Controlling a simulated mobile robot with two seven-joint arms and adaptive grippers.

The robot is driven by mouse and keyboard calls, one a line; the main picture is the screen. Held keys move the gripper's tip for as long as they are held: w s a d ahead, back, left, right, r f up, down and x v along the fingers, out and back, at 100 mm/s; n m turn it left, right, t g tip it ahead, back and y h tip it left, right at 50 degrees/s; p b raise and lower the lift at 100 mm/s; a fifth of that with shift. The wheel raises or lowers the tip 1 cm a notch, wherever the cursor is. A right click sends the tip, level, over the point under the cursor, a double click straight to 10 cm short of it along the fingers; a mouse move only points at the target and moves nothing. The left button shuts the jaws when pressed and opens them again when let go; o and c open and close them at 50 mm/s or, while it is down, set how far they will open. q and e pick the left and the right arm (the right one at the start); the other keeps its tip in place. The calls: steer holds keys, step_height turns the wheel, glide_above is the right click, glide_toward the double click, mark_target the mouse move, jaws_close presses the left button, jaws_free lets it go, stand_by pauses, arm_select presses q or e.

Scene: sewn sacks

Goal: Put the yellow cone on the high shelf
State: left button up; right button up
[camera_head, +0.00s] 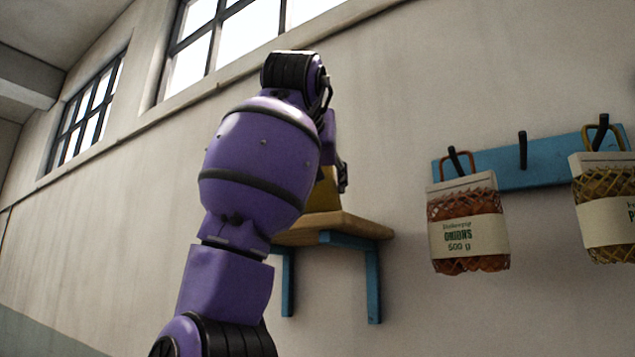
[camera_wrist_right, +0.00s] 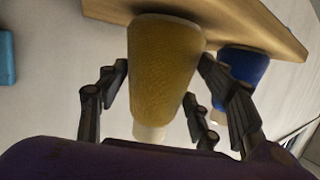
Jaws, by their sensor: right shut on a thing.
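The yellow cone (camera_head: 323,195) shows partly behind my right arm in the head view, at the top of the wooden high shelf (camera_head: 345,222). In the right wrist view the yellow cone (camera_wrist_right: 165,70) fills the middle, its wide end at the shelf board (camera_wrist_right: 270,28) and its pale narrow tip toward my wrist. My right gripper (camera_wrist_right: 165,80) is shut on the cone, with fingers on both sides. Whether the cone's base rests fully on the board I cannot tell. My left gripper is not in view.
A blue cone-like thing (camera_wrist_right: 243,70) stands close beside the yellow cone on the shelf. Blue brackets (camera_head: 372,285) hold the shelf to the wall. To the right, a blue hook rail (camera_head: 545,163) carries an onion bag (camera_head: 468,225) and another net bag (camera_head: 605,215).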

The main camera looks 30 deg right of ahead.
steer(key=shift+f, duration=0.15)
steer(key=o, duration=1.4)
steer(key=shift+c, duration=0.2)
steer(key=v, duration=1.2)
